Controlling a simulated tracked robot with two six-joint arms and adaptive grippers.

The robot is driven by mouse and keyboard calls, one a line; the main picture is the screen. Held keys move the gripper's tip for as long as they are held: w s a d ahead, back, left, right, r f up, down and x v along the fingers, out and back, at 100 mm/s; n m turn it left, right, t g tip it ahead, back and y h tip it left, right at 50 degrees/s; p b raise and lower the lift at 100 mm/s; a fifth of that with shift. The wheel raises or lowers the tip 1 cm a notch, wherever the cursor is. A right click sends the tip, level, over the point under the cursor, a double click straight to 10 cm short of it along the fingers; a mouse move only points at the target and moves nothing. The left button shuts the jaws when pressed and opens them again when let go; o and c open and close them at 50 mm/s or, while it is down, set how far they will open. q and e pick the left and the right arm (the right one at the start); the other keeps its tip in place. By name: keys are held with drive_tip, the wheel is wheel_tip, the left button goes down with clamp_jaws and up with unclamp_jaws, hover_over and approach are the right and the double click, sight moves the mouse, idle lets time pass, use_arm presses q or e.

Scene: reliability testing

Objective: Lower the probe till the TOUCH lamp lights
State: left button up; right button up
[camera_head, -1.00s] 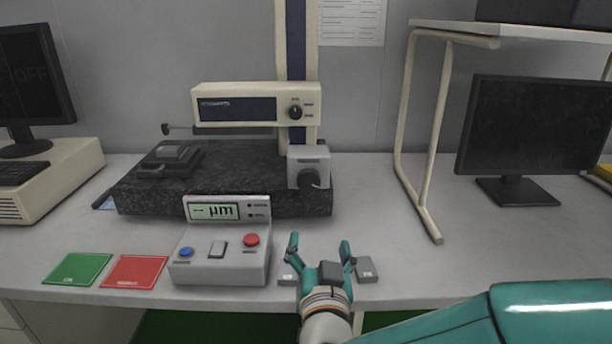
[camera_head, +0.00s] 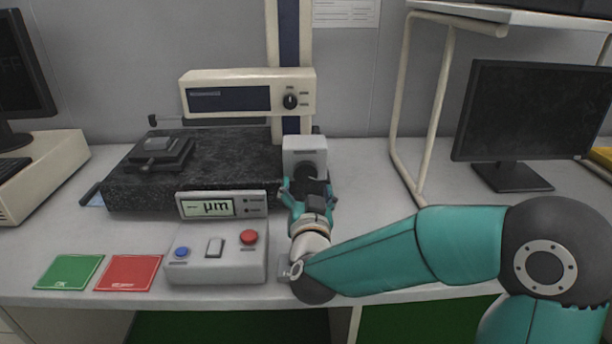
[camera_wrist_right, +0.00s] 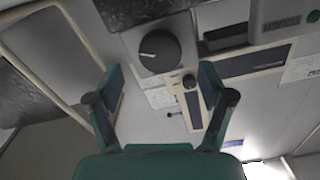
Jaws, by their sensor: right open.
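The measuring column carries a cream head (camera_head: 247,93) with a small black knob. A thin dark probe arm (camera_head: 215,122) reaches left from under it, above the black stone plate (camera_head: 115,190). A grey drive box (camera_head: 304,150) at the plate's right front bears a big black knob, which shows with a white pointer line in the right wrist view (camera_wrist_right: 159,51). My right gripper (camera_head: 307,187) is open, its fingers spread in front of this knob; contact cannot be told. The display (camera_head: 221,205) reads "µm"; small lamps beside it are too small to read. My left gripper is not in view.
A grey control box (camera_head: 215,262) with blue and red buttons stands at front, close left of my right wrist. Green (camera_head: 69,272) and red (camera_head: 128,273) cards lie left of it. A dark block (camera_head: 160,150) sits on the plate. A shelf frame (camera_head: 443,110) and monitor stand right.

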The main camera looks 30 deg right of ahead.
sight(306, 177)
drive_tip(key=x, duration=0.5)
drive_tip(key=shift+w+d, duration=0.1)
drive_tip(key=c, duration=1.2)
drive_tip(key=shift+o, duration=0.2)
